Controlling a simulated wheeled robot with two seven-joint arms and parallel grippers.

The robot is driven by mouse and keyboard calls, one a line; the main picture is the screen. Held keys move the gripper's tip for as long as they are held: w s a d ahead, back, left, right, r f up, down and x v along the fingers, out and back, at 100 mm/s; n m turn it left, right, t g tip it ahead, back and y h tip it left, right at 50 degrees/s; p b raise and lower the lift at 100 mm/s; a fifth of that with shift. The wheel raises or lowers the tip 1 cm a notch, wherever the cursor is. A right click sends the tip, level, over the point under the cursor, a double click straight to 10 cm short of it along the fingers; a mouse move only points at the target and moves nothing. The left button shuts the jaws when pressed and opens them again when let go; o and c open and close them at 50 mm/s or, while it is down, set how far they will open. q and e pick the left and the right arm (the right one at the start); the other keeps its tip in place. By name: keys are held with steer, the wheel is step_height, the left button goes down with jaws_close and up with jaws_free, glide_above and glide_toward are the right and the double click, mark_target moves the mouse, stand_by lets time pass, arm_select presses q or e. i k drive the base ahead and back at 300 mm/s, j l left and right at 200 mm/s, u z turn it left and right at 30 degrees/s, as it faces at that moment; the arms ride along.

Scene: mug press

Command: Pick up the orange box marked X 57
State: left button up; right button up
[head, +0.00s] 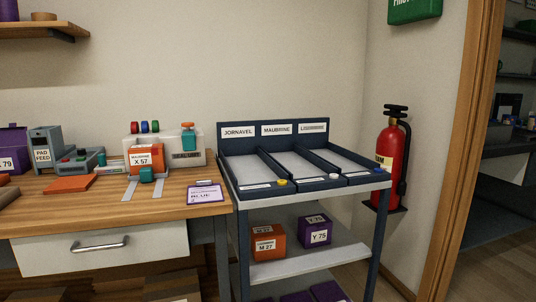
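The orange box marked X 57 (146,159) stands upright on the wooden workbench, in front of a white machine (180,146). A small teal block (147,175) sits just in front of its lower edge, and two pale strips run forward from it on the bench. Whether the box touches the machine cannot be told. Neither of my grippers shows in the head view.
A purple-edged card (205,194) and a flat orange piece (70,184) lie on the workbench (60,221). A cart (315,251) with three labelled trays stands to the right, holding an orange box (268,242) and purple box (314,231) below. A fire extinguisher (388,150) hangs beyond.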

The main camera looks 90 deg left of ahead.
mark_target(140, 156)
steer(key=u, duration=1.9)
